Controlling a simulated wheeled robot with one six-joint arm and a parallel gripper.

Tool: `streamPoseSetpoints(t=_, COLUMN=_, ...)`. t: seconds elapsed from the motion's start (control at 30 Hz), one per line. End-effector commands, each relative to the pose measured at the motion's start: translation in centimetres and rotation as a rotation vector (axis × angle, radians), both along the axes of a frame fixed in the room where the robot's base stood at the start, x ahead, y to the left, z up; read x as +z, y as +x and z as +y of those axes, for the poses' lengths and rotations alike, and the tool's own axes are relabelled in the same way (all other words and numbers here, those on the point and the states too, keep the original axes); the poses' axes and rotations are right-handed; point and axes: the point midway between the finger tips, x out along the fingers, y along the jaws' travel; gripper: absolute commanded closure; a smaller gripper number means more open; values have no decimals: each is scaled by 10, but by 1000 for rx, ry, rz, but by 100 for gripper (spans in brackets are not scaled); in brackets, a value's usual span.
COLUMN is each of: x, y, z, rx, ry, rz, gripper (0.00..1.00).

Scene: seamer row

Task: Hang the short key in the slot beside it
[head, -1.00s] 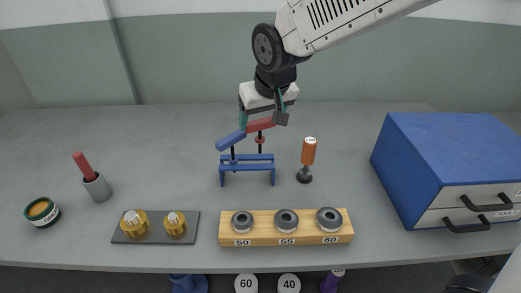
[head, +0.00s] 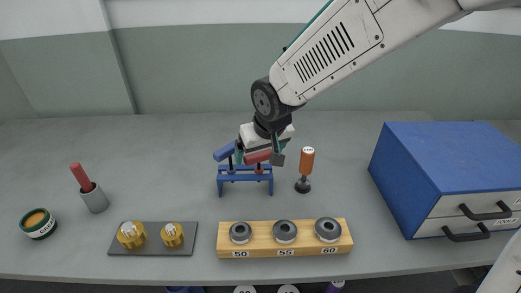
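The key with the red handle (head: 257,157) is at my gripper (head: 259,156), its handle between the two fingers, which appear shut on it. Its dark shaft with a red collar (head: 258,169) points down at the right part of the blue rack (head: 232,178). I cannot tell whether the shaft is inside the slot or just in front of or behind it. A key with a blue handle (head: 223,152) stands at the rack's left part, its handle tilted in the picture. The fingers hide part of the red handle.
An orange-handled tool (head: 306,161) stands close to the rack's right. A blue drawer cabinet (head: 432,160) is farther right. A wooden block with rings (head: 262,249) and a dark plate with brass parts (head: 190,240) lie in front. A grey cup (head: 96,201) and round tin (head: 38,223) are left.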

Motion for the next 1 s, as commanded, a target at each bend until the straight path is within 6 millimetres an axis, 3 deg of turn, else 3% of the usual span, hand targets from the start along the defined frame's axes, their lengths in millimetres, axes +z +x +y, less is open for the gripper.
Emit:
streamPoseSetpoints(t=0.37, x=7, y=-1, z=0, rx=0, ry=1, rz=-2, gripper=6)
streamPoseSetpoints(t=0.8, x=85, y=-33, z=-12, rx=0, ry=2, rz=-3, gripper=6)
streamPoseSetpoints(t=1.0, x=108, y=-43, z=-16, rx=1, ry=0, rz=-2, gripper=6)
